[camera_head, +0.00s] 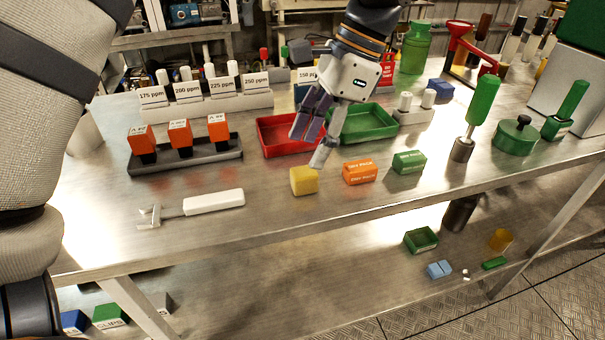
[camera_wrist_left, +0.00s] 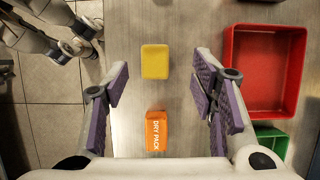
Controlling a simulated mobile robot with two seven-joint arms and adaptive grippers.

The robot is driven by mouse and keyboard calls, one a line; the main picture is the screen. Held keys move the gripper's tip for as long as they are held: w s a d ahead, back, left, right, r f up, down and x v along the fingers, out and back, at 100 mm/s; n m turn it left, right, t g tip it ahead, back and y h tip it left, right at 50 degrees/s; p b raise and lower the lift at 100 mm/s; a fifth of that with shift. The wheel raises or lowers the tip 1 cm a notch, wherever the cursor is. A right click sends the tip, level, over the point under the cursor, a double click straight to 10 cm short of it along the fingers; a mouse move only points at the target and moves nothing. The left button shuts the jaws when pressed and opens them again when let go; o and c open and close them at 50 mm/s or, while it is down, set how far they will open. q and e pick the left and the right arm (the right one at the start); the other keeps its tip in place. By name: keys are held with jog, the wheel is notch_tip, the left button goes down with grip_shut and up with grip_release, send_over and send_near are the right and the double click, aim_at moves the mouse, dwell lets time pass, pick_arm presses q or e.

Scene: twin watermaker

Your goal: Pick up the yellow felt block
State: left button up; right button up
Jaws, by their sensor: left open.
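The yellow felt block (camera_head: 304,181) sits on the metal table near its front edge, left of an orange block marked DRY PACK (camera_head: 360,172). It also shows in the left wrist view (camera_wrist_left: 155,62), with the orange block (camera_wrist_left: 157,131) below it. My left gripper (camera_head: 314,142) hangs above the table, fingers down, over the area by the red tray and the yellow block. In the left wrist view its fingers (camera_wrist_left: 161,96) are spread wide and empty; the yellow block lies beyond the gap, not between the pads. My right gripper is not seen.
A red tray (camera_head: 273,150) and a green tray (camera_head: 388,121) stand behind the blocks. A green block (camera_head: 409,162) sits right of the orange one. A white-handled tool (camera_head: 213,202) lies to the left. A rack (camera_head: 215,158) holds orange-topped stamps.

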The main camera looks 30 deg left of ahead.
aim_at(302, 171)
pick_arm(q)
jog(key=x, duration=0.5)
jog(key=shift+s+d+f+p, duration=0.2)
jog(key=shift+s+f+p, duration=0.05)
jog(key=shift+p, duration=0.05)
jog(key=shift+f, duration=0.3)
jog(key=c, duration=1)
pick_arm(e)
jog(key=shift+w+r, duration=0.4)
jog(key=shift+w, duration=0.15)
